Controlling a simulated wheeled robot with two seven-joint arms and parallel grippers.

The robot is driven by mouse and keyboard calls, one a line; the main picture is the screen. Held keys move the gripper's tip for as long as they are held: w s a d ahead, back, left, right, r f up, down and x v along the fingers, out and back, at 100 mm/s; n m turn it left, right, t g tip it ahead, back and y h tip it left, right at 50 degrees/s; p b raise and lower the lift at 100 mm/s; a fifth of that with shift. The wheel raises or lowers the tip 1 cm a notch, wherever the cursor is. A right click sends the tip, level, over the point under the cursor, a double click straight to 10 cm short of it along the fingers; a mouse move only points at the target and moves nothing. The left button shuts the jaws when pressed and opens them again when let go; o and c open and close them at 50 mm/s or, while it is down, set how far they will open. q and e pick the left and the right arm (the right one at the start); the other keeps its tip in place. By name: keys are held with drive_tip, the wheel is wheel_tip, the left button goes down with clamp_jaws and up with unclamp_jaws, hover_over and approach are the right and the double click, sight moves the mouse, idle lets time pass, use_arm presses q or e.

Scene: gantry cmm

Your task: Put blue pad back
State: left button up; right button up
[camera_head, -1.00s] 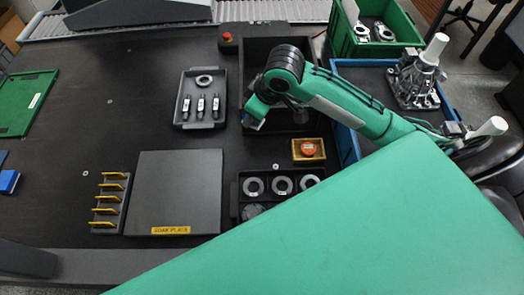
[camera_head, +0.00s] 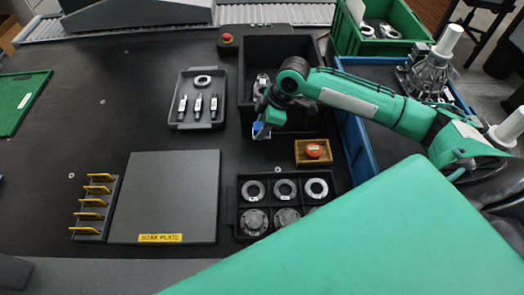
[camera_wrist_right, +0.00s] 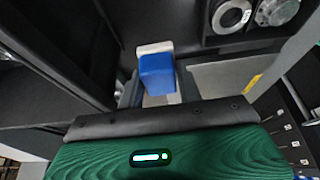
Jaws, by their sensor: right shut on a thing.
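The blue pad (camera_head: 259,131) is small and block-shaped, with a white or pale part at one end. In the right wrist view the pad (camera_wrist_right: 157,73) sits between the two fingers of my right gripper (camera_wrist_right: 158,92), which is shut on it. In the head view my right gripper (camera_head: 266,122) hangs over the front part of the dark open bin at the back, left of the small wooden box. The fingertips are partly hidden by the wrist in the head view. My left gripper is not in view.
The dark bin (camera_head: 243,60) holds a part. Around it are a tray with pins (camera_head: 177,118), a wooden box with a red puck (camera_head: 325,158), a ring tray (camera_head: 240,215), the soak plate (camera_head: 165,195), a yellow-slotted rack (camera_head: 88,232) and a red stop button (camera_head: 227,38). The left tabletop is mostly clear.

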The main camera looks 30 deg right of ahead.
wheel_tip(320, 180, down, 12)
drive_tip(key=shift+f, duration=0.1)
idle(0.4)
drive_tip(key=o, duration=0.9)
drive_tip(key=v, duration=1.2)
drive_tip(key=shift+a, duration=0.1)
